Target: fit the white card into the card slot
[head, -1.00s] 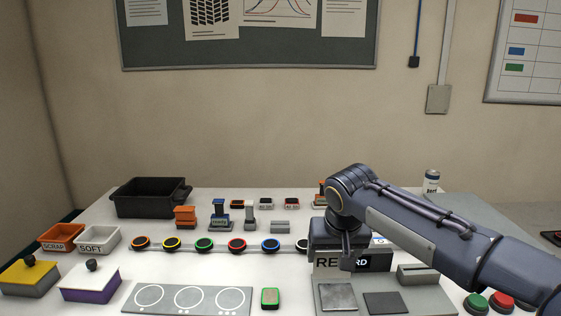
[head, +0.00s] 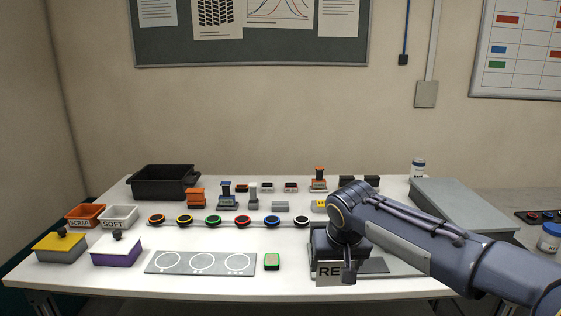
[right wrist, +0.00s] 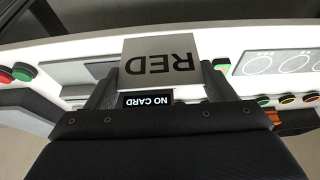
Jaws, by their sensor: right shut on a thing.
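The white card, which looks light grey and reads "RED", is held by my right gripper. It shows upside down in the right wrist view (right wrist: 160,62) between the two fingers of the right gripper (right wrist: 158,92). In the head view the card (head: 328,274) hangs upright below the right gripper (head: 347,272), and the hand hides part of it. A small black display (right wrist: 148,100) reading "NO CARD" shows beyond the card in the right wrist view. The card slot cannot be made out now; my right arm covers that area in the head view. My left gripper is not in view.
A grey panel with three circles (head: 200,263) and a green-edged block (head: 271,261) lie left of the card. A row of coloured rings (head: 242,219) lies behind. Red and green buttons (right wrist: 22,71) show at left in the right wrist view.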

